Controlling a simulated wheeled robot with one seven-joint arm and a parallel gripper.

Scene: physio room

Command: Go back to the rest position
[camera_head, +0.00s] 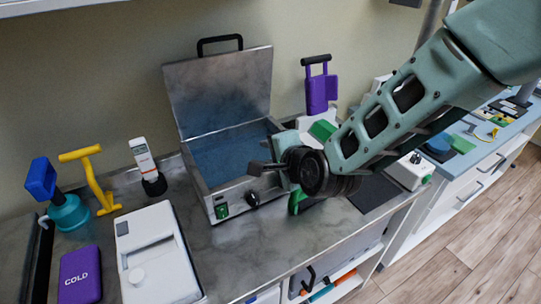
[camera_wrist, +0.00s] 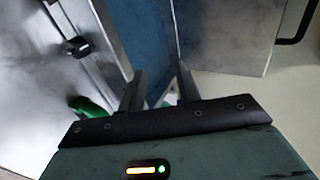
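My gripper (camera_head: 258,167) is above the front right part of an open metal water bath (camera_head: 196,172), with its fingers pointing left. In the wrist view my gripper's two fingers (camera_wrist: 160,88) stand apart with nothing visible between them. The bath's blue inside and its raised lid (camera_head: 220,92) lie beyond the fingers. My arm comes in from the upper right and hides part of the counter behind it.
On the grey counter (camera_head: 300,245), a white device (camera_head: 155,255), a purple COLD pack (camera_head: 80,275), a yellow-handled tool (camera_head: 95,180) and a white-and-black handheld device (camera_head: 148,165) stand left. Wooden floor (camera_head: 480,240) is open at lower right.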

